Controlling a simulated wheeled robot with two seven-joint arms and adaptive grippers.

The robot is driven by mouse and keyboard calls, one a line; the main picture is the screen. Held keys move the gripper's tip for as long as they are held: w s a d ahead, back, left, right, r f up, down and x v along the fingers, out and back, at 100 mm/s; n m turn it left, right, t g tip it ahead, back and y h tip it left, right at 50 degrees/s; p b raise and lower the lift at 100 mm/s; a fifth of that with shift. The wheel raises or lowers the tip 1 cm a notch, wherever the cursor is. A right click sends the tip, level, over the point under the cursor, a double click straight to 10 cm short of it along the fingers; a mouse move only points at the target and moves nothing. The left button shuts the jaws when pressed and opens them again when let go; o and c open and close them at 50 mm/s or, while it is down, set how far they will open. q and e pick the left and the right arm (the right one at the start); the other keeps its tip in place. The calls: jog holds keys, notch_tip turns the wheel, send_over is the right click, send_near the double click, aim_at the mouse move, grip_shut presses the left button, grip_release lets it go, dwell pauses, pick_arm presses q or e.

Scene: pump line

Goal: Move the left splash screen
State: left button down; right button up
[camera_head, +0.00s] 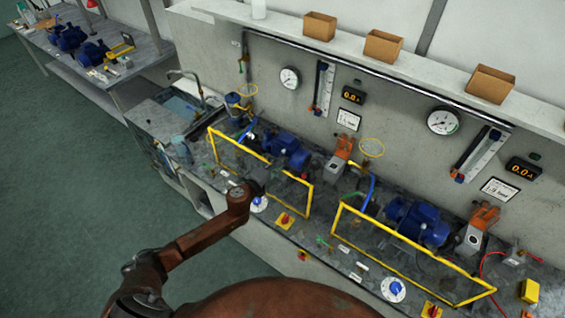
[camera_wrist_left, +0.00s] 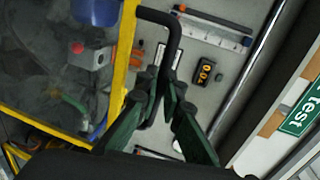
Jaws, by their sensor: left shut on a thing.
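The left splash screen is a clear panel in a yellow frame (camera_head: 309,200), standing at the front of the bench before a blue pump (camera_head: 287,149). Its yellow edge (camera_wrist_left: 126,45) shows in the left wrist view, with a black bar handle (camera_wrist_left: 176,40) on it. My left gripper (camera_head: 254,188) is at the screen's front side. In the left wrist view its dark green fingers (camera_wrist_left: 165,88) are shut on the handle. The grip itself is partly hidden by the fingers. My right gripper is not in view.
A second yellow-framed screen (camera_head: 391,273) stands to the right, before another blue pump (camera_head: 418,222). A sink (camera_head: 184,104) is at the left end of the bench. Gauges, displays and a shelf (camera_head: 360,49) with boxes line the wall. Knobs (camera_head: 394,289) sit along the bench's front strip.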

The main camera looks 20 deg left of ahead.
pick_arm(q)
jog(key=shift+w+r, duration=0.1)
jog(key=shift+r, duration=0.2)
jog(key=c, duration=2.5)
grip_release()
jog(key=o, duration=0.4)
jog(key=shift+f, duration=0.1)
jog(key=shift+s+a, duration=0.1)
jog(key=shift+s, duration=0.2)
jog(key=v, duration=1.1)
jog(key=shift+s+a, duration=0.1)
jog(key=shift+s, duration=0.2)
